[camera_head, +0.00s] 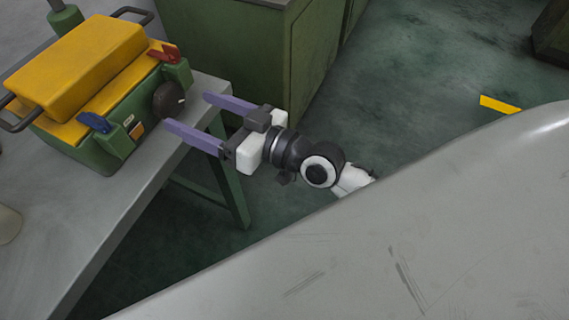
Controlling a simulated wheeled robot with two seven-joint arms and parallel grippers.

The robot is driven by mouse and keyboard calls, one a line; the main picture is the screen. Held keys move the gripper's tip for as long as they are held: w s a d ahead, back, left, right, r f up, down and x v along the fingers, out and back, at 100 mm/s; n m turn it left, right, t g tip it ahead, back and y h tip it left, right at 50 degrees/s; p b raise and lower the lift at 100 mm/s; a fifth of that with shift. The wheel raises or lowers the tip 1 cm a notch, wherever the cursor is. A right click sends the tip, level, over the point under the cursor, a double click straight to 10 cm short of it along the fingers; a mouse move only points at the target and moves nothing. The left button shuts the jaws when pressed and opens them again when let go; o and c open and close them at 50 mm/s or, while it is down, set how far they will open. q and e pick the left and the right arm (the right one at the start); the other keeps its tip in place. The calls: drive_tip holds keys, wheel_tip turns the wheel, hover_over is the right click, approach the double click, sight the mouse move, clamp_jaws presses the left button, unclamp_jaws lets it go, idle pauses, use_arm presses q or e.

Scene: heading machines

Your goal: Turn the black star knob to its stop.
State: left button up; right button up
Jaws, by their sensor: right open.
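The black star knob (168,100) is on the right-hand side of a green and yellow machine (102,152) on a grey table. It looks dark and round, and its star shape is not clear at this size. My right gripper (186,111) is open, with two purple fingers pointing left at the knob. One fingertip is above and to the right of the knob and the other is just below it. I cannot tell whether the fingers touch the knob. My left gripper is not in view.
The machine has a red lever (165,53), a blue lever (95,122) and black handles. The grey table (75,229) has a bare front part. A green cabinet (232,50) stands behind. A large grey surface (400,235) fills the lower right.

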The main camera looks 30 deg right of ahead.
drive_tip(key=v, duration=0.7)
drive_tip(key=s+d+f+g+h, duration=0.1)
drive_tip(key=s+f+h, duration=0.1)
drive_tip(key=f, duration=0.5)
drive_tip(key=s+d+f+m+g+h, duration=0.1)
drive_tip(key=s+f, duration=0.3)
drive_tip(key=f, duration=0.4)
drive_tip(key=s+d+f+m+g+h+p, duration=0.1)
drive_tip(key=s+d+f+g+h, duration=0.1)
drive_tip(key=f, duration=0.6)
drive_tip(key=shift+s+d+f+g+h, duration=0.15)
drive_tip(key=shift+s+d+g+h, duration=0.25)
drive_tip(key=shift+s+h, duration=0.45)
drive_tip(key=shift+w, duration=0.1)
drive_tip(key=s+d+f+g+h, duration=0.1)
drive_tip(key=s+f, duration=0.3)
drive_tip(key=shift+s+f, duration=0.3)
drive_tip(key=shift+f, duration=0.05)
drive_tip(key=shift+d, duration=0.15)
